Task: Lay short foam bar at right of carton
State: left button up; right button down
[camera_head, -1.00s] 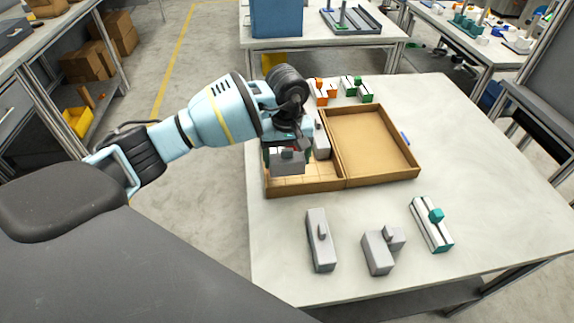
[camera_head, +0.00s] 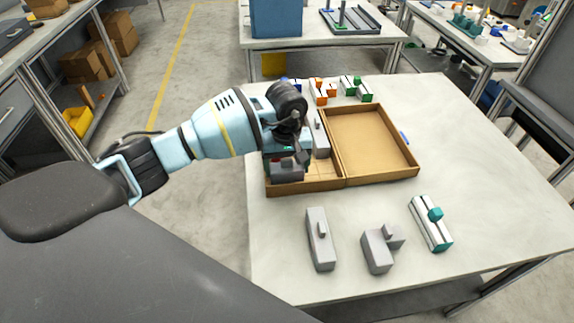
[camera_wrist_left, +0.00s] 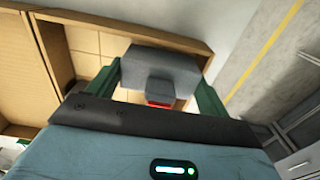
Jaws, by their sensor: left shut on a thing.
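The open brown carton (camera_head: 384,180) lies on the table, with a tray half on the left and an empty, shallower half on the right. My left gripper (camera_head: 287,160) is shut on a short grey foam bar (camera_head: 287,173), low over the front left part of the tray half. In the left wrist view the green fingers (camera_wrist_left: 163,84) clasp the grey bar (camera_wrist_left: 158,62) at its two ends, with the lined tray floor beneath. Whether the bar touches the floor cannot be told. Another grey bar (camera_head: 321,145) sits in the tray half along the middle wall. My right gripper is not in view.
Two grey foam pieces (camera_head: 319,238) (camera_head: 377,252) and a white-and-teal piece (camera_head: 431,225) lie in front of the carton. Orange (camera_head: 321,92) and green (camera_head: 357,89) pieces stand behind it. The table's right side is clear.

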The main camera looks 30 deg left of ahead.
aim_at(287, 159)
pick_arm(q)
jog(key=o, duration=0.7)
jog(key=shift+s+d+f, duration=0.1)
jog(key=shift+s+f, duration=0.15)
jog(key=shift+f, duration=0.5)
jog(key=shift+o, duration=1.1)
jog(key=shift+w+f, duration=0.1)
notch_tip(287, 159, up, 14)
jog(key=shift+w+f, duration=0.1)
jog(key=shift+w, duration=0.05)
